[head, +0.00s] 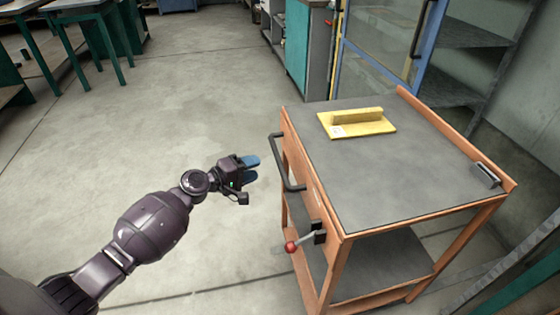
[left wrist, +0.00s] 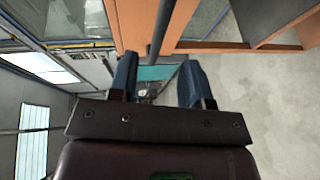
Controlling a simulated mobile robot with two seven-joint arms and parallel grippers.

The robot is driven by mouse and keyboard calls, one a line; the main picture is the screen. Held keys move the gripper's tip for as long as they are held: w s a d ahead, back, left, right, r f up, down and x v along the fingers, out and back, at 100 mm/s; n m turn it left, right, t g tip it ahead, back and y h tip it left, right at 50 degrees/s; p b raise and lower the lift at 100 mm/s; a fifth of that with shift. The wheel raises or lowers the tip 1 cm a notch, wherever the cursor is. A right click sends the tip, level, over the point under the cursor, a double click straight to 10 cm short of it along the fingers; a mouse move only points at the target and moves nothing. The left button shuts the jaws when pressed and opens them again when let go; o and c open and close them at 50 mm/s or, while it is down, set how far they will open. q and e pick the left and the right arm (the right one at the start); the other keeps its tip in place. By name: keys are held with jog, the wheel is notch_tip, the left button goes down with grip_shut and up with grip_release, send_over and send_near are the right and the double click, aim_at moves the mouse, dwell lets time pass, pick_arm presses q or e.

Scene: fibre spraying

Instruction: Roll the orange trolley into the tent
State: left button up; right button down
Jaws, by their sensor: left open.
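The orange trolley (head: 470,220) stands at the right of the head view, with a grey top and an open lower shelf. A dark bar handle (head: 280,165) sticks out from its near left side, and a red-knobbed lever (head: 292,246) sits below it. My left gripper (head: 256,169) is open and empty, just left of the handle and apart from it in the head view. In the left wrist view, the handle (left wrist: 160,30) shows ahead, between the blue fingers (left wrist: 160,75), with the trolley's orange frame (left wrist: 215,47) behind. My right gripper and the tent are not in view.
A yellow block with a handle (head: 357,122) lies on the trolley top, and a small dark fitting (head: 486,175) sits near its right edge. A glass-doored cabinet (head: 385,40) stands behind. Green-legged tables (head: 85,15) are at the far left. Bare floor (head: 170,90) lies left of the trolley.

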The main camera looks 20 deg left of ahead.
aim_at(279, 158)
pick_arm(q)
jog(key=shift+b+x, duration=0.7)
jog(key=shift+x, duration=4.1)
jog(key=shift+f, duration=0.1)
grip_shut()
